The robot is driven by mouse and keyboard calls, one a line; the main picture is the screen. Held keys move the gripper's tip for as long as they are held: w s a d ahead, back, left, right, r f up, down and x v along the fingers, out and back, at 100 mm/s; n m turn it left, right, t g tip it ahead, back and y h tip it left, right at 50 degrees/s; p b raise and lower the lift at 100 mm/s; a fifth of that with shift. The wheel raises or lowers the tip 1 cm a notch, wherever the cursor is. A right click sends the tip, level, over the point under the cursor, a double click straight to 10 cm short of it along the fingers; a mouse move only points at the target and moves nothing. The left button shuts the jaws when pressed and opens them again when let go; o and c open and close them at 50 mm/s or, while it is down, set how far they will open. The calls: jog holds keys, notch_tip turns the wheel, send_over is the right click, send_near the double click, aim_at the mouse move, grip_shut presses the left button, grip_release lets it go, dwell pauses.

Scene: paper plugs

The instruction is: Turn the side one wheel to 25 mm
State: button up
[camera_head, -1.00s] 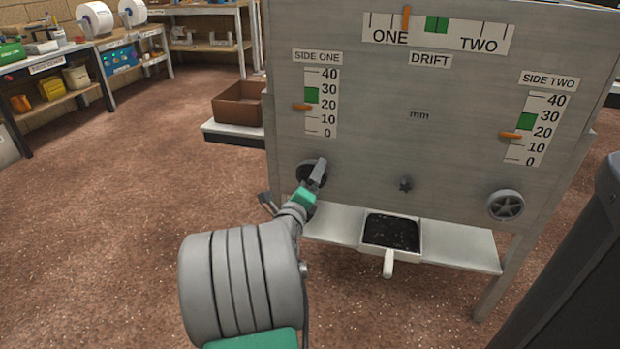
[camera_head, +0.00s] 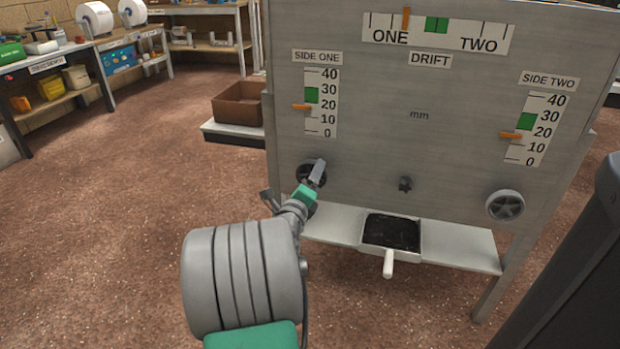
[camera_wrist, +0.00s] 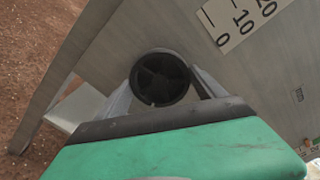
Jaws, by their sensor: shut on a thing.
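The side one wheel (camera_head: 311,169) is a dark round handwheel at the lower left of the grey panel (camera_head: 400,160). My gripper (camera_head: 318,172) is shut on it; in the wrist view the wheel (camera_wrist: 160,78) sits between the two fingers (camera_wrist: 161,86). The gripper hides part of the wheel in the head view. The side one scale (camera_head: 321,103) runs from 0 to 40, with a green band around 25 to 30. Its orange pointer (camera_head: 301,107) stands just below 20.
The side two wheel (camera_head: 505,205) and its scale (camera_head: 539,130) are at the right, its orange pointer (camera_head: 510,136) below the green. A tray (camera_head: 392,233) stands below on a shelf.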

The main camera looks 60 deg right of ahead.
jog(key=c, duration=0.3)
jog(key=shift+c, duration=0.2)
jog(key=n+p, duration=0.4)
jog(key=n, duration=2.1)
jog(key=shift+f+p, duration=0.1)
jog(key=shift+p, duration=0.3)
jog(key=o, duration=1.4)
